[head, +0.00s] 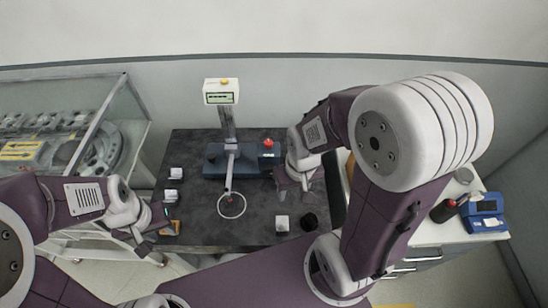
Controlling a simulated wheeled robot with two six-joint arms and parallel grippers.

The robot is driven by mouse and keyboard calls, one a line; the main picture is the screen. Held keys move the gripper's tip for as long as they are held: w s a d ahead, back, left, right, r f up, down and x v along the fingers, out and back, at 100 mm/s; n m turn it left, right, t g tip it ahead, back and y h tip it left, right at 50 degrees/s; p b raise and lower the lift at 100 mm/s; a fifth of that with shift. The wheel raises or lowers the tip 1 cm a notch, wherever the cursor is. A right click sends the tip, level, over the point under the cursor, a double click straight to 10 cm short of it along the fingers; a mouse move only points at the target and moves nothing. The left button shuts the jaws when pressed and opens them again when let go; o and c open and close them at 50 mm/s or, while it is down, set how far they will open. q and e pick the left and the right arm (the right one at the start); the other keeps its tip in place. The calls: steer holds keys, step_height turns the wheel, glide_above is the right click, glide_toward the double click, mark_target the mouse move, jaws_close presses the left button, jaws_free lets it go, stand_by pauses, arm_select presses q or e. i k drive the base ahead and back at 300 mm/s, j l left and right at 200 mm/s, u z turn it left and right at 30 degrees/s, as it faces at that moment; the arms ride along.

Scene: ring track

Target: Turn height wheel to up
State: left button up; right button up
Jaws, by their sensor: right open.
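A measuring stand (228,120) with a blue base, an upright column and a white display head (221,92) stands on the dark table. A thin arm from it carries a wire ring (231,205). A red knob (268,143) tops the blue block at the base's right; I cannot tell whether this is the height wheel, and no other wheel shows clearly. My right gripper (304,184) is open and points down over the table, right of the stand and apart from the ring. My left gripper (144,242) is low at the table's left edge; its jaws are too small to read.
White blocks (282,223) and a black round item (309,222) lie at the front right of the dark table (200,235). Small white items (172,184) and an orange-black item (171,228) sit at its left. A glass case stands left; a blue device (487,212) sits right.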

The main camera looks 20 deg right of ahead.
mark_target(266, 170)
steer(key=z, duration=0.65)
steer(key=k+j+z, duration=0.3)
steer(key=j, duration=0.15)
steer(key=k+j+z, duration=0.3)
